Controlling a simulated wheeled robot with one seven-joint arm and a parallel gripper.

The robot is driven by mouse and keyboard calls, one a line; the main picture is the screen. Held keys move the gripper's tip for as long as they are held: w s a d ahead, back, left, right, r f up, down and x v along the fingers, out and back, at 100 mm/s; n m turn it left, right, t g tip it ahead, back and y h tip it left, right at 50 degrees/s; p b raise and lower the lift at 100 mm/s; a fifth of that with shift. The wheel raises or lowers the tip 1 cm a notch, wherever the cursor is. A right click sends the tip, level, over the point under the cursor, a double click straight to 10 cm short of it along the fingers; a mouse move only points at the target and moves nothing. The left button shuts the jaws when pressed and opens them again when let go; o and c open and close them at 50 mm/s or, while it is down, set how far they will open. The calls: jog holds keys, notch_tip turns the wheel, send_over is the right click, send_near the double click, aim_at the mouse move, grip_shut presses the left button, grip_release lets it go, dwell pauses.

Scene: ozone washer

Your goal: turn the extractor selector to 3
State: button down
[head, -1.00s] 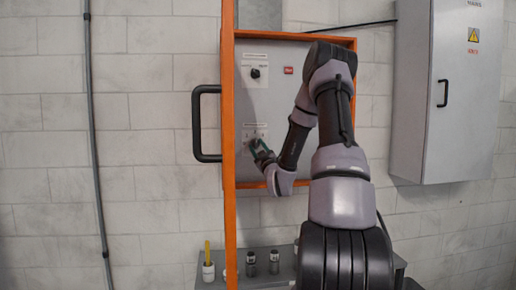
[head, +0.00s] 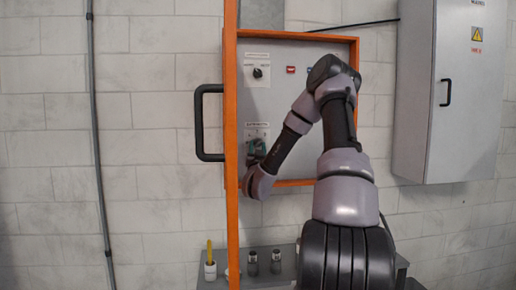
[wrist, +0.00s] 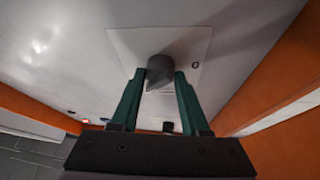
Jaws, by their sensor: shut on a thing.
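The extractor selector (wrist: 160,70) is a dark round knob on a pale square plate (wrist: 190,45) in the wrist view. Its plate also shows low on the grey panel in the head view (head: 257,127), with the knob itself hidden by my gripper. My gripper (wrist: 161,82) has green fingers, one on each side of the knob, and is shut on it. In the head view my gripper (head: 256,148) is at the panel's lower left. The position that the knob points to cannot be read.
An orange frame (head: 231,220) with a black handle (head: 199,122) borders the panel (head: 285,100) on the left. Another selector (head: 258,73) and a red element (head: 291,70) sit higher up. A grey cabinet (head: 425,95) hangs at right. Below, a bench holds small containers (head: 252,263).

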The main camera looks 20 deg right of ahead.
jog(key=shift+f+m, duration=0.1)
jog(key=shift+m, duration=0.2)
jog(key=shift+c, duration=2)
grip_release()
jog(key=v, duration=1)
jog(key=shift+s+a, duration=0.25)
jog(key=shift+f, duration=0.1)
